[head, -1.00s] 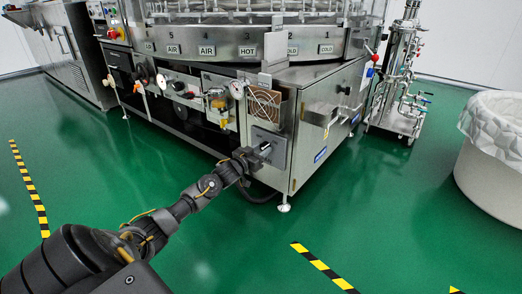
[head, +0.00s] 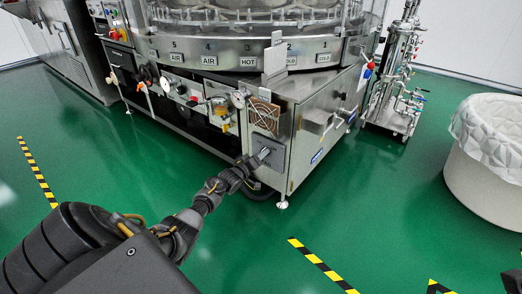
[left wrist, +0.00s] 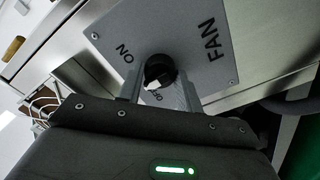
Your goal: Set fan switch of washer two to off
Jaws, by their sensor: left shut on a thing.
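The fan switch (left wrist: 159,72) is a black round knob with a white pointer on a grey plate (left wrist: 205,25) marked FAN, ON and OFF. In the left wrist view the pointer is on the knob's lower side, towards the partly hidden OFF label and away from ON. My left gripper (left wrist: 159,88) has one finger on each side of the knob and is shut on it. In the head view the left gripper (head: 262,156) reaches the plate (head: 274,148) at the washer's near corner; the knob is hard to make out there. My right gripper is out of view.
The steel washer (head: 312,145) fills the back, with gauges and valves left of the plate. A piped stand (head: 395,95) and a white lined bin (head: 490,140) are at the right. Green floor in front is clear, with yellow-black tape (head: 322,264).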

